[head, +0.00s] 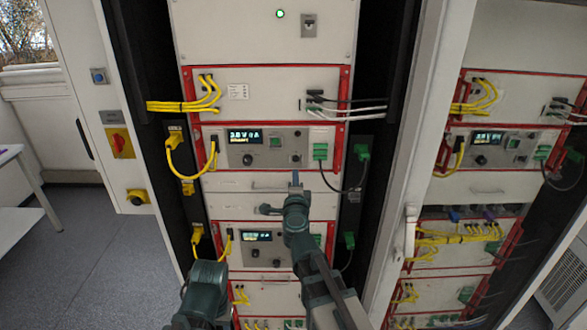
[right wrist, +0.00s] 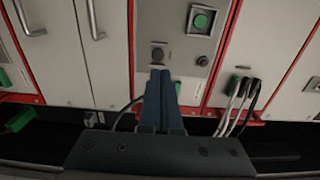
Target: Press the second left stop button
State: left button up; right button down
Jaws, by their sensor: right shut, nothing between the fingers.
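The upper control panel (head: 262,135) of the left rack has a lit display, a green square button (head: 275,142) and a dark round button (head: 296,158) at its lower right. In the right wrist view the green button (right wrist: 202,20) is at the top and the dark button (right wrist: 157,54) is just ahead of my fingertips. I cannot read which button is marked stop. My right gripper (head: 295,178) is shut and empty, with its tips (right wrist: 159,72) close to the dark button. I cannot tell whether they touch. My left arm's link shows at the bottom; its gripper is out of view.
A similar lower panel (head: 265,245) sits partly behind my right arm. Yellow cables (head: 178,172) hang left of the panels; a green connector (head: 320,151) with a black cable is to the right. An open door (head: 425,110) separates a second rack at right.

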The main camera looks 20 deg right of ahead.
jog(key=v, duration=0.5)
jog(key=shift+d, duration=0.1)
dwell(0.3)
